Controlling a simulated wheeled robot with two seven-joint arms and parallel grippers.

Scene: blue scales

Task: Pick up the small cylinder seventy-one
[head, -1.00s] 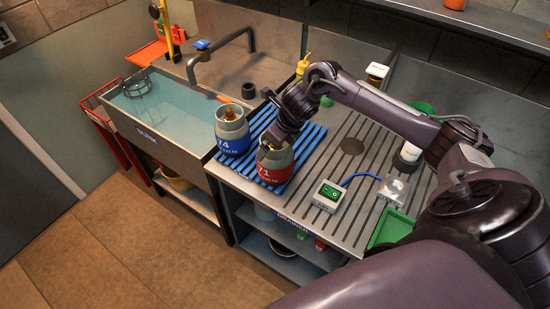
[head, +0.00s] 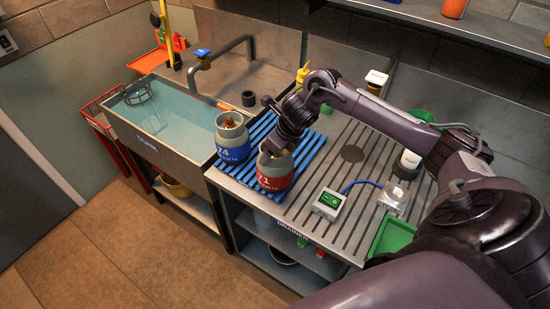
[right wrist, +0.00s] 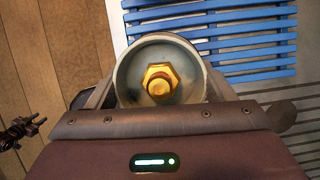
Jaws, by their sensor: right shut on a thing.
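The small cylinder seventy-one (head: 273,178), grey with a red band marked 71, stands upright on the front part of the blue slatted rack (head: 318,140). My right gripper (head: 271,152) comes down on it from above and is shut on it. In the right wrist view the cylinder's round grey top (right wrist: 133,82) and brass valve (right wrist: 160,82) sit between the fingers. I cannot tell whether its base touches the rack. A second cylinder with a blue band marked 74 (head: 232,147) stands to its left on the rack. My left gripper is not in view.
A water-filled sink (head: 165,118) marked DUNK is to the left, with a tap (head: 222,62) behind. A grooved steel drainboard (head: 340,165) carries a scale box with green display (head: 328,204) and a blue cable. A green tray (head: 390,236) lies at the right.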

